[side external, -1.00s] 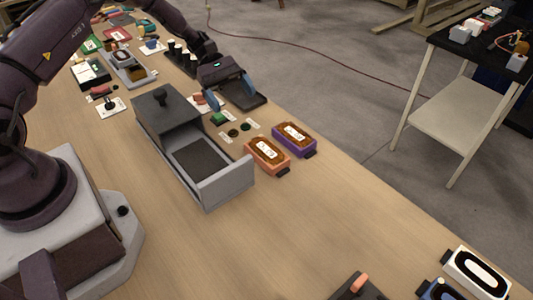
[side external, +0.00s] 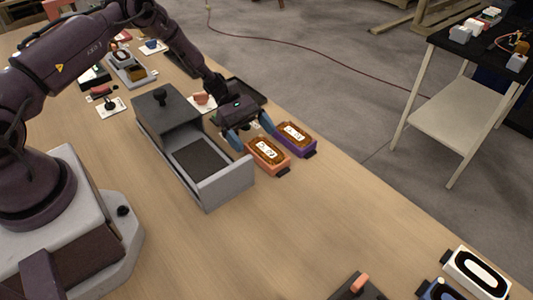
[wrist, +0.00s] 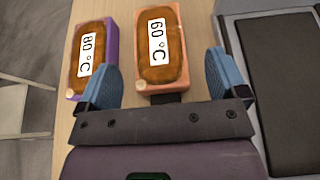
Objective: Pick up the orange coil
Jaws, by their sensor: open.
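The orange coil (side external: 266,155) is an orange-framed block with a brown face and a white label, lying flat on the table beside the grey open box. In the wrist view the orange coil (wrist: 160,48) reads 60 °C and shows ahead of the space between my fingers. My gripper (side external: 246,131) is open and empty, with blue fingers, just behind the orange coil in the side view. In the wrist view my gripper (wrist: 162,80) has its left finger near the gap between the orange and purple blocks. Whether the fingers touch anything, I cannot tell.
A purple-framed block (side external: 295,138) labelled 80 °C stands close beside the orange one. The grey box (side external: 222,185) is on the other side. White (side external: 475,272) and blue (side external: 436,290) framed blocks lie at the lower right.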

